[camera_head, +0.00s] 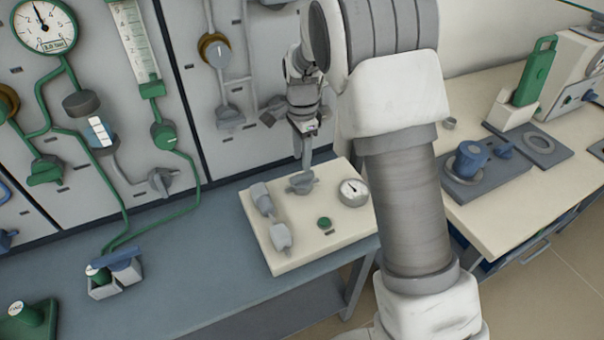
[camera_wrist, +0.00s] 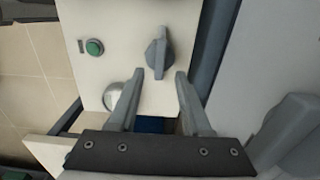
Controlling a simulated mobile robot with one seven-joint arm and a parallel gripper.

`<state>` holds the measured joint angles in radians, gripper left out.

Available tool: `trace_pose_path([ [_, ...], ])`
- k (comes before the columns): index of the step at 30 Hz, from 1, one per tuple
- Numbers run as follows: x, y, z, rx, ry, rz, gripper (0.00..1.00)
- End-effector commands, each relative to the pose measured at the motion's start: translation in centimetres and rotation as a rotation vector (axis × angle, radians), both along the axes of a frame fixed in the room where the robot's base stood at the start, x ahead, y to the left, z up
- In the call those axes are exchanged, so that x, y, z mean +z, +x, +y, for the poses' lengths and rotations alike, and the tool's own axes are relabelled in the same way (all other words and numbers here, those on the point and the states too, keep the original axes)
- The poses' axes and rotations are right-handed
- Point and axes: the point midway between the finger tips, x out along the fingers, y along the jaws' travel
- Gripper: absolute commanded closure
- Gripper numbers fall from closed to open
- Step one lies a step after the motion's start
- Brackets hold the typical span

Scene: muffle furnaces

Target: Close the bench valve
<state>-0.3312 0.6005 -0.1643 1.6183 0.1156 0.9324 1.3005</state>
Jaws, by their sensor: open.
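The bench valve is a grey lever knob (camera_head: 302,182) on a cream panel box (camera_head: 300,250) at the front bench's right end. In the wrist view the valve (camera_wrist: 159,56) lies just beyond the fingertips, its narrow handle running up and down the picture. My gripper (camera_head: 306,150) points down above the valve. In the wrist view my gripper (camera_wrist: 158,76) is open and empty, with a finger to each side of the handle's line. I cannot tell exactly how far the fingertips are from the knob.
The panel also carries a green button (camera_head: 324,223), a round gauge (camera_head: 353,192) and a grey fitting (camera_head: 270,215). A wall panel with green pipes (camera_head: 190,165) and several valves stands behind. A blue-knobbed unit (camera_head: 472,160) sits on the right bench.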

Motion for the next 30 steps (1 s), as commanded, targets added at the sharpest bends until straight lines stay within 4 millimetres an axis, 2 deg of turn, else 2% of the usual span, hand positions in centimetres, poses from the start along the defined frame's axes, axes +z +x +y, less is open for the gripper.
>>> trace_pose_path([
  [1, -1.4, -0.1, 0.0, 0.0, -0.001, 0.004, 0.51],
  [3, -2.7, -0.1, 0.0, 0.0, -0.001, 0.004, 0.51],
  [9, -5.1, 0.0, -0.1, -0.001, 0.0, 0.001, 0.51],
  [21, -5.7, 0.0, 0.0, 0.0, 0.0, 0.0, 0.51],
  [30, -5.7, 0.0, 0.0, 0.0, 0.0, 0.0, 1.0],
])
